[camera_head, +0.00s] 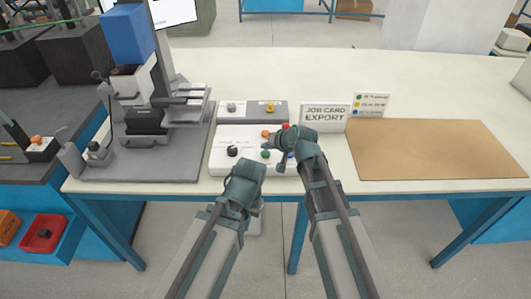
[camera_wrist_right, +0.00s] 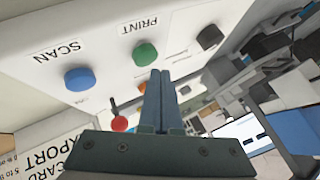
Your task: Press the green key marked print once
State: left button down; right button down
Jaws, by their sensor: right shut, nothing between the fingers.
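The green key (camera_head: 265,154) sits on the white control panel (camera_head: 222,164). In the right wrist view the green key (camera_wrist_right: 145,53) is a round button beside the word PRINT. My right gripper (camera_head: 269,146) is over the panel, close to the green key. In the right wrist view its fingers (camera_wrist_right: 160,75) are shut together and empty, with their tips just beside the key; I cannot tell whether they touch it.
A blue key (camera_wrist_right: 77,78) marked SCAN and a black knob (camera_wrist_right: 210,37) flank the green key. A red knob (camera_wrist_right: 119,123) is close to my right fingers. A job card export sign (camera_head: 325,116) and brown mat (camera_head: 430,150) are right; a grey machine (camera_head: 190,140) stands left.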

aim_at(267, 155)
jog(key=shift+f, duration=0.15)
dwell(0.6)
jog(key=shift+f+b, duration=0.25)
jog(key=shift+b, duration=0.15)
jog(key=shift+f+b, duration=0.55)
dwell(0.6)
jog(key=shift+r, duration=0.1)
jog(key=shift+r+p, duration=0.9)
jog(key=shift+p, duration=0.1)
notch_tip(267, 155, up, 5)
jog(key=p, duration=0.5)
